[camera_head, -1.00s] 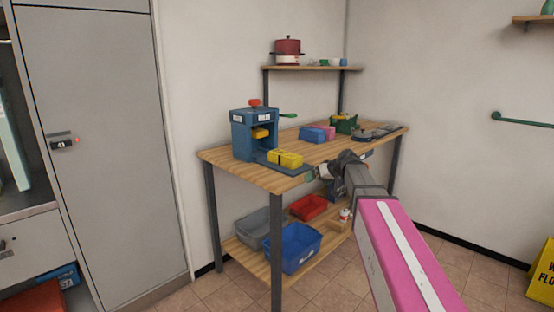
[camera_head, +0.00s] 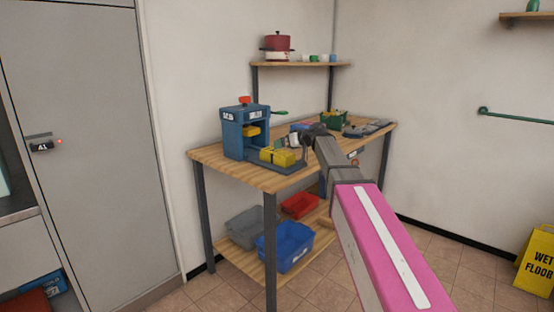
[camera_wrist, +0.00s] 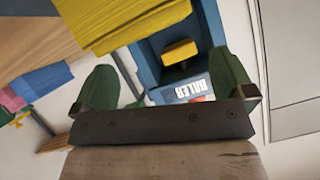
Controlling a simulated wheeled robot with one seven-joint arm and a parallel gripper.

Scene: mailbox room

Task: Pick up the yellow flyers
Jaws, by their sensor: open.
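The yellow flyers (camera_head: 278,157) are a bundled stack on the grey plate in front of the blue baler (camera_head: 233,140) on the wooden workbench (camera_head: 235,178). In the wrist view the yellow flyers (camera_wrist: 120,20) are large at the top, beyond my fingertips. My gripper (camera_head: 299,142) is over the bench just right of the flyers, partly hidden by my arm. In the wrist view its two green fingers (camera_wrist: 162,75) are spread apart with nothing held between them. The baler, with its yellow inner block (camera_wrist: 180,52), shows behind the fingers.
Blue and pink stacks (camera_wrist: 35,82) and a green container (camera_head: 334,118) stand farther along the bench. Blue (camera_head: 287,246), grey (camera_head: 246,227) and red (camera_head: 300,205) bins sit on the lower shelf. A yellow wet-floor sign (camera_head: 536,262) stands at right.

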